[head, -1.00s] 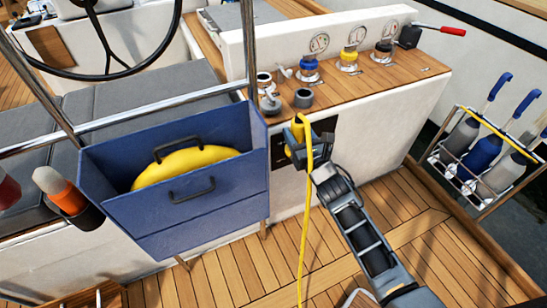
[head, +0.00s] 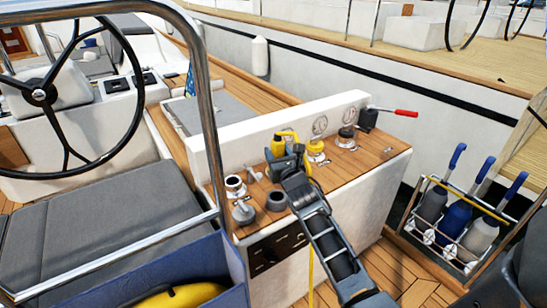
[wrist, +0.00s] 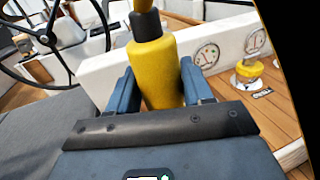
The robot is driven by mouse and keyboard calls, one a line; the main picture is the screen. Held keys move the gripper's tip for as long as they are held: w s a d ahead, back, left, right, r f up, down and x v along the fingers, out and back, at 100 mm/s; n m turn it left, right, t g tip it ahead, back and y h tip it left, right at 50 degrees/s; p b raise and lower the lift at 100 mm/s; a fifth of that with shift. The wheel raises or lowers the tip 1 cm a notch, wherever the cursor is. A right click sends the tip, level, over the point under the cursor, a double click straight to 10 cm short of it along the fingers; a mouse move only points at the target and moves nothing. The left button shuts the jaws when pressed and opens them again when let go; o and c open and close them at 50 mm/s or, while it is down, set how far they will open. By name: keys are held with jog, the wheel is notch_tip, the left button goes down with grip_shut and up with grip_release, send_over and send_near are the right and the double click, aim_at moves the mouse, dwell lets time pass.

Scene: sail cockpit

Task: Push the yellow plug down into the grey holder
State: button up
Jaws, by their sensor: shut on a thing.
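The yellow plug (head: 278,148) is upright in my gripper (head: 286,160), above the wooden top of the white console. In the wrist view the plug (wrist: 158,75) stands between the two blue-grey fingers (wrist: 158,88), which are shut on it, with a dark collar at its top. Its yellow cord (head: 311,268) hangs down behind my arm. A dark grey round holder (head: 276,200) stands on the console top, below and slightly left of my gripper. The plug's lower end is hidden by my gripper.
A yellow-capped fitting (head: 316,150) and a black-capped one (head: 346,136) stand to the right. A silver-rimmed fitting (head: 235,186) and a grey cap (head: 243,213) are left of the holder. A steel rail (head: 212,120) rises at the left. A red-handled lever (head: 405,113) is at the far end.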

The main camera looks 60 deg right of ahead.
jog(key=shift+d+f+p, duration=0.1)
jog(key=shift+f+p, duration=0.2)
jog(key=shift+f, duration=0.75)
notch_tip(320, 180, down, 3)
jog(key=shift+s+r+b, duration=0.1)
jog(key=shift+b, duration=1.1)
jog(key=shift+f+b, duration=0.5)
jog(key=shift+f, duration=0.05)
jog(key=shift+f+b, duration=0.95)
jog(key=shift+f+b, duration=0.35)
jog(key=shift+f+b, duration=0.85)
jog(key=shift+b, duration=0.05)
jog(key=o, duration=1.4)
jog(key=shift+c, duration=0.2)
